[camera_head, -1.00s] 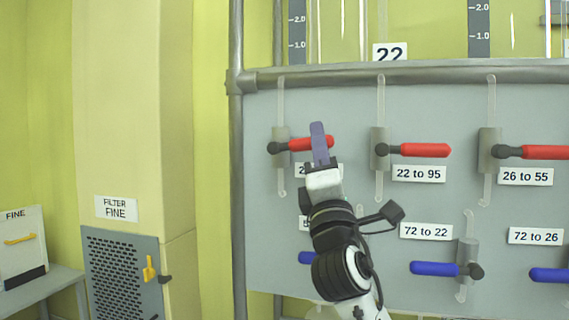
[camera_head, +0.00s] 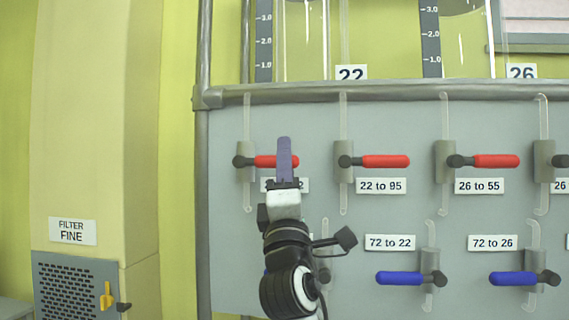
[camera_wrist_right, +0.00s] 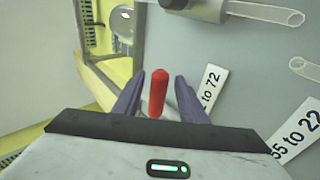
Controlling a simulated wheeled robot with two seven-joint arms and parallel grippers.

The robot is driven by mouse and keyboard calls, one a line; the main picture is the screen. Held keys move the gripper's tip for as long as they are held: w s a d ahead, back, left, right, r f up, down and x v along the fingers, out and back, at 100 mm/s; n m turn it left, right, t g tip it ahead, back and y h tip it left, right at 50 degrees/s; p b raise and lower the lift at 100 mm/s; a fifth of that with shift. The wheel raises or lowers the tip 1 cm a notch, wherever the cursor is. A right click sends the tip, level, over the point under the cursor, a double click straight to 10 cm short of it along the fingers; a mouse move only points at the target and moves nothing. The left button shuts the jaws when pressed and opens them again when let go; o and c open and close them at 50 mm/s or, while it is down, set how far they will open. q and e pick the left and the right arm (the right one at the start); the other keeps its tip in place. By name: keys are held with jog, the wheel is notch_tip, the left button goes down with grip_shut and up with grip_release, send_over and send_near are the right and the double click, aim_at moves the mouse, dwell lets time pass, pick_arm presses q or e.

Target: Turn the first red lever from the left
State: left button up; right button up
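The first red lever from the left (camera_head: 262,161) lies horizontal on the grey panel, its dark pivot at the left and its red handle pointing right. My right gripper (camera_head: 284,150) is in front of the handle's right part and hides some of it. In the right wrist view the red handle (camera_wrist_right: 158,92) stands between the two purple fingers of the gripper (camera_wrist_right: 158,98). The fingers are apart, with a gap on each side of the handle. The label below the lever is mostly hidden by my gripper. My left gripper is not in view.
More red levers stand to the right, the nearest labelled 22 to 95 (camera_head: 385,161). Blue levers (camera_head: 400,278) form a lower row. A metal rail (camera_head: 400,92) runs above the panel. A filter cabinet (camera_head: 75,290) stands at the left.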

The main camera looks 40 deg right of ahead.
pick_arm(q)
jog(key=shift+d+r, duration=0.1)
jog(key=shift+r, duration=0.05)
pick_arm(e)
jog(key=v, duration=1)
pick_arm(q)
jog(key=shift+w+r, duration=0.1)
pick_arm(e)
jog(key=shift+a, duration=0.1)
